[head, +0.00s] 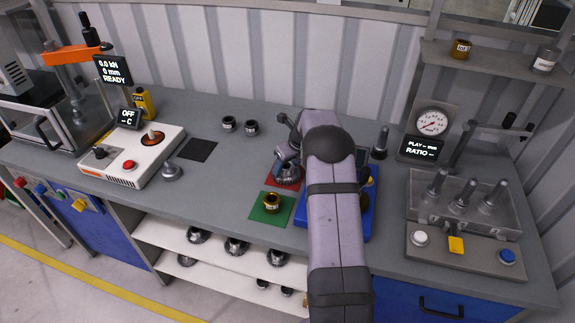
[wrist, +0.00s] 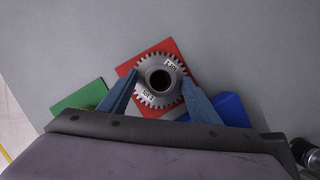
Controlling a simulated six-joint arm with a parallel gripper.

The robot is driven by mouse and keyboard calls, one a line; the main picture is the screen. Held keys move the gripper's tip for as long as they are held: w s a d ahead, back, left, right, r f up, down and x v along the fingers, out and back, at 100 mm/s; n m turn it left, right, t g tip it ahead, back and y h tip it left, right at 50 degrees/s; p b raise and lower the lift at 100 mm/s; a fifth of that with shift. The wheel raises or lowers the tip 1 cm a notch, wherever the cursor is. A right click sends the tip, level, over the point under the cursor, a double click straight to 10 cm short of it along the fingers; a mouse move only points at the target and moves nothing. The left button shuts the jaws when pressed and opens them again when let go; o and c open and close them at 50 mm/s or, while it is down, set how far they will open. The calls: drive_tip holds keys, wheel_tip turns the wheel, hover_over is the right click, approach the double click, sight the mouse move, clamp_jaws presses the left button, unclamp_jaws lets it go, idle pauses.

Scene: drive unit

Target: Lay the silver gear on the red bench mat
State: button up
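The silver gear (wrist: 146,62), a toothed ring with a dark bore and small white labels, shows flat over the red bench mat (wrist: 127,70) in the wrist view. Red shows around much of its rim. In the head view the gear (head: 287,176) is partly hidden by my gripper and arm, and the red mat (head: 271,181) shows at its left. My gripper (wrist: 159,76) has one blue finger on each side of the gear, both tips against its teeth. I cannot tell whether the gear rests on the mat or hangs just above it.
A green mat (head: 258,214) holding a brass ring (head: 272,201) lies in front. A blue tray (head: 368,222) stands close on the right, partly behind my arm. Two dark rings (head: 251,127) and a black mat (head: 198,150) lie farther left. Bench surface between them is clear.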

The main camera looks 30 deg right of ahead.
drive_tip(key=shift+s+d+r, duration=0.1)
drive_tip(key=shift+s+r, duration=0.05)
drive_tip(key=shift+r, duration=0.5)
drive_tip(key=b+v, duration=0.2)
drive_tip(key=v, duration=0.9)
drive_tip(key=shift+b, duration=0.4)
drive_tip(key=s+a+f+n+g, duration=0.3)
drive_tip(key=s+a+n, duration=1)
drive_tip(key=a+n, duration=0.4)
drive_tip(key=s+a+f+n, duration=0.2)
drive_tip(key=s+a+n, duration=0.1)
drive_tip(key=s+n, duration=0.5)
drive_tip(key=s+a+f+n+g, duration=0.1)
drive_tip(key=s+a+f+n, duration=0.1)
drive_tip(key=s+n, duration=0.7)
drive_tip(key=shift+s+a+f+n+g+h, duration=0.15)
drive_tip(key=shift+s+a+n+g+h, duration=0.15)
drive_tip(key=shift+s+a, duration=0.35)
